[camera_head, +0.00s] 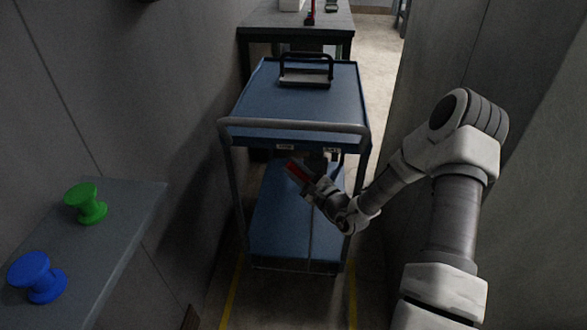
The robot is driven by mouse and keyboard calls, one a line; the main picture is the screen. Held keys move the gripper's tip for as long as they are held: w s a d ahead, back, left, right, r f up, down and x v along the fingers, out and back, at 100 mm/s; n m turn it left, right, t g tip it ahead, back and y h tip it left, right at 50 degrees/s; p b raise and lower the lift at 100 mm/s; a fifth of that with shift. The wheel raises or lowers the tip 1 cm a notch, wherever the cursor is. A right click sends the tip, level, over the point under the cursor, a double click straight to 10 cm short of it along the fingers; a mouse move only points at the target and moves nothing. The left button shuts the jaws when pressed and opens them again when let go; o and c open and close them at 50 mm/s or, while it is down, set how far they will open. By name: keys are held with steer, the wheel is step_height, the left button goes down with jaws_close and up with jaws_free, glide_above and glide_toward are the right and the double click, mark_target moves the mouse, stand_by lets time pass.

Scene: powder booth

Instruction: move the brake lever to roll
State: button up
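A blue two-shelf cart (300,105) with a grey push bar stands in the aisle ahead. Two small white labels sit under its top shelf's near edge, a left label (285,147) and a right label (330,149); their words are too small to read. A red bar (297,171) shows below the left label, right at my gripper (305,173); it may be the brake lever, but I cannot tell for sure. My gripper reaches in under the push bar, between the shelves. Its fingers are dark and small, and I cannot tell whether they touch or close on the red bar.
A tray with a black handle (305,78) sits on the cart's top shelf. A dark table (335,22) stands behind. Walls close in on both sides. A grey ledge (120,215) at left holds a green spool (86,203) and a blue spool (38,277). Yellow lines mark the floor.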

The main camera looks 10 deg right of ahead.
jaws_close()
stand_by(1.0)
